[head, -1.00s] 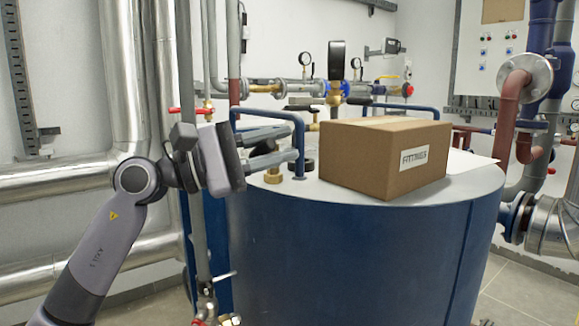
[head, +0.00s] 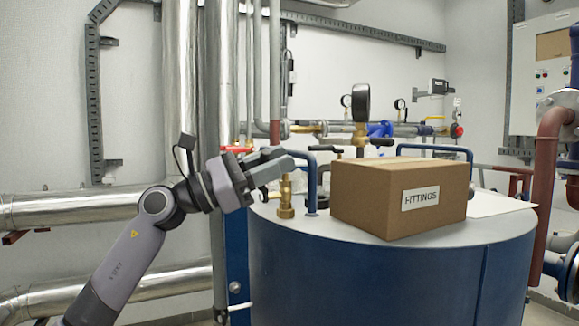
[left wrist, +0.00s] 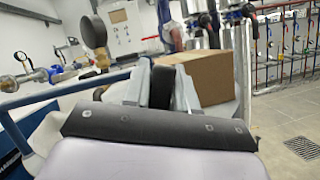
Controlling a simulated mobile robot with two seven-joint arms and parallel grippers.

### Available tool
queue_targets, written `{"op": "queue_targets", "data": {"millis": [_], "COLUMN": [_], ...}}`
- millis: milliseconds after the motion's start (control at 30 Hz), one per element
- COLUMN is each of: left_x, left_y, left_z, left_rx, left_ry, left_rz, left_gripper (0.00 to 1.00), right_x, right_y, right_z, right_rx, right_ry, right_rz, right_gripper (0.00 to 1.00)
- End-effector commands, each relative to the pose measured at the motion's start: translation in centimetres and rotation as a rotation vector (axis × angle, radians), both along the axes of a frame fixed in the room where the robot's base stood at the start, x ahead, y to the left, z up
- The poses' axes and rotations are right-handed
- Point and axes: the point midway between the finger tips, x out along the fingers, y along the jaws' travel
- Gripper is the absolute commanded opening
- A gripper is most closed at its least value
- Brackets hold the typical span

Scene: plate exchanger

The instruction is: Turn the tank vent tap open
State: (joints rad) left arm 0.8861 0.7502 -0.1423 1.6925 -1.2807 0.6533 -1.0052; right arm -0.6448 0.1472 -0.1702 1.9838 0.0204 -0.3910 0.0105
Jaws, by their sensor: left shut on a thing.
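The tank vent tap (head: 286,200) is a small upright brass fitting at the left of the blue tank's top in the head view. My left gripper (head: 282,168) comes in from the left just above the brass body, its fingers roughly level. In the left wrist view, my left gripper (left wrist: 161,92) is shut on a dark rounded part between its two grey fingers. That part looks like the tap's handle; the fingers mostly hide it in the head view, so its turn angle cannot be told. My right gripper is not in view.
A cardboard box marked FITTINGS (head: 400,195) stands on the tank (head: 390,275), right of the tap. Silver pipes (head: 90,207) run at left.

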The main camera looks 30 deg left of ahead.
Motion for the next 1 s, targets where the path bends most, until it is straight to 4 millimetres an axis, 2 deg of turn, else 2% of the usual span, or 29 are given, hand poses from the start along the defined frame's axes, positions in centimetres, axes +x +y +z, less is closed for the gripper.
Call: {"op": "queue_targets", "data": {"millis": [267, 500, 1000], "left_x": [0.8, 1.3, 1.6], "left_y": [1.8, 2.5, 2.9], "left_z": [0.8, 0.8, 0.6], "left_rx": [-0.173, -0.273, -0.329], "left_ry": [0.136, 0.212, 0.255], "left_rz": [0.001, 0.001, 0.0], "left_gripper": [0.0, 0.0, 0.0], "right_x": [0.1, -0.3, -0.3], "right_y": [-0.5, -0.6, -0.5], "right_z": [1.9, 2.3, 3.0], "right_rx": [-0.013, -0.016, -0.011], "right_ry": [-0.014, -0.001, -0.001], "right_rz": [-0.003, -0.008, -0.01], "right_gripper": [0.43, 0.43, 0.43]}}
